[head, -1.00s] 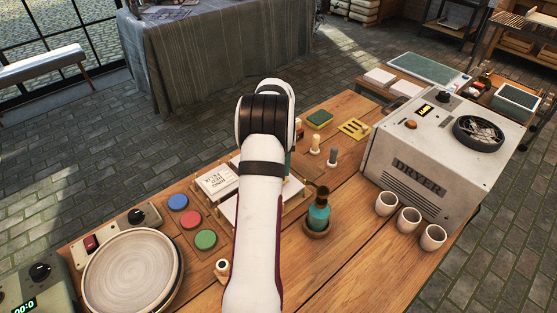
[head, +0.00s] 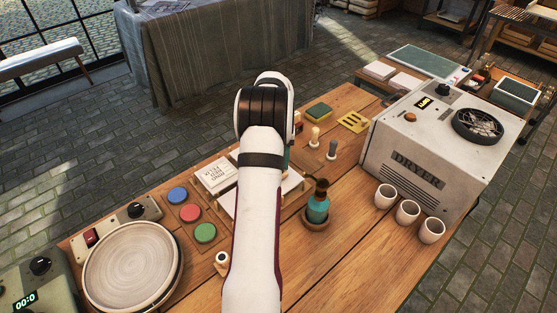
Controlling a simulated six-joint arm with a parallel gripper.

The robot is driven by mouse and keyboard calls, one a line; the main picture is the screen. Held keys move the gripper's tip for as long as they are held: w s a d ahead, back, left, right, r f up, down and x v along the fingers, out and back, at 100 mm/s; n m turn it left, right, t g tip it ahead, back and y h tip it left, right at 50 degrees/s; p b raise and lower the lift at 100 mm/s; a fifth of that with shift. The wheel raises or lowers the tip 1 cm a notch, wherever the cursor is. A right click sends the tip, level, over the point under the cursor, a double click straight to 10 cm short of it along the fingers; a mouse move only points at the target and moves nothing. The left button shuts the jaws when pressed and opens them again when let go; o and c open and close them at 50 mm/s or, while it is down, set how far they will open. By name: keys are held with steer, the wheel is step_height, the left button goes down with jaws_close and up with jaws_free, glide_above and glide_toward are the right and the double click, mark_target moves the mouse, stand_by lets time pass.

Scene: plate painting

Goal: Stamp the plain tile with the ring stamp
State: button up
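My arm reaches over the middle of the wooden table, and its end is hidden behind my own wrist, so my gripper does not show. Two small stamp-like pegs, one cream (head: 315,136) and one grey (head: 332,149), stand upright right of my arm; their faces are hidden, and I cannot tell whether either is the ring stamp. White tile-like surfaces show beside my arm, with a pale edge at the right (head: 291,184). My arm covers most of them, so I cannot make out the plain tile. Blue (head: 177,195), red (head: 190,213) and green (head: 205,233) round pads lie to the left.
A white printed block (head: 215,173) is left of my arm. The dryer (head: 415,165) and three cups (head: 407,211) stand farther right. A round wheel (head: 130,265) fills the front left. The front right tabletop is clear.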

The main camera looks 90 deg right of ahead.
steer(key=shift+f, duration=0.45)
stand_by(1.0)
steer(key=shift+r, duration=3.55)
